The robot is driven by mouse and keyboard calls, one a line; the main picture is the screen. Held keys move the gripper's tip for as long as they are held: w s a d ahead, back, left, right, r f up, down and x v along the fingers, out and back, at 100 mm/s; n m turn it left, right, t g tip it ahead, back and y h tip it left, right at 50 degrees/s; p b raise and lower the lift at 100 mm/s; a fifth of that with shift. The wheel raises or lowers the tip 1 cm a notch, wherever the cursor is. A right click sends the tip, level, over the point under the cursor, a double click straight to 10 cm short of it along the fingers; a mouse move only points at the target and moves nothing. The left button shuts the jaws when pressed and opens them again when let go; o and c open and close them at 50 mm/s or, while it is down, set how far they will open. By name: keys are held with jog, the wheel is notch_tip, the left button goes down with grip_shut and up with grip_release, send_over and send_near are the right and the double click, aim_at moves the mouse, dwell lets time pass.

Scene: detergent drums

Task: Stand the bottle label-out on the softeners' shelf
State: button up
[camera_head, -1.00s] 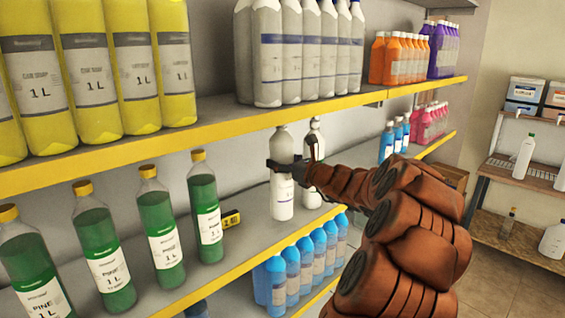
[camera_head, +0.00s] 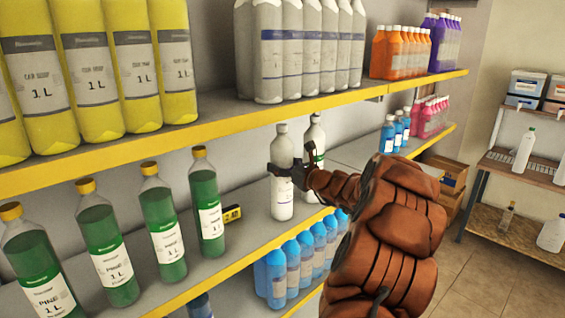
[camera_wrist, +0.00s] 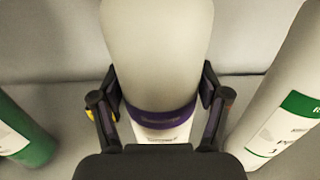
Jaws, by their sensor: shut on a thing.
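A white bottle (camera_head: 282,205) with a grey cap stands upright on the middle shelf (camera_head: 240,255), its base seemingly on the shelf board. My gripper (camera_head: 284,171) is shut around its middle. In the wrist view the pale bottle (camera_wrist: 158,45) fills the space between both fingers of my gripper (camera_wrist: 160,108). A purple band and part of a white label face the wrist camera. A second white bottle (camera_head: 314,137) with a green label stands close on the right, partly hidden by my gripper; it also shows in the wrist view (camera_wrist: 285,105).
The yellow-edged upper shelf (camera_head: 205,130) hangs above with yellow and grey bottles. Blue bottles (camera_head: 291,265) stand below. A side rack (camera_head: 520,168) is at far right.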

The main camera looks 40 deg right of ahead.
jog(key=o, duration=1.8)
jog(key=shift+f, duration=0.1)
jog(key=shift+r, duration=0.2)
jog(key=s+b, duration=0.2)
jog(key=s, duration=1)
jog(key=shift+a+f, duration=0.1)
jog(key=shift+a, duration=0.05)
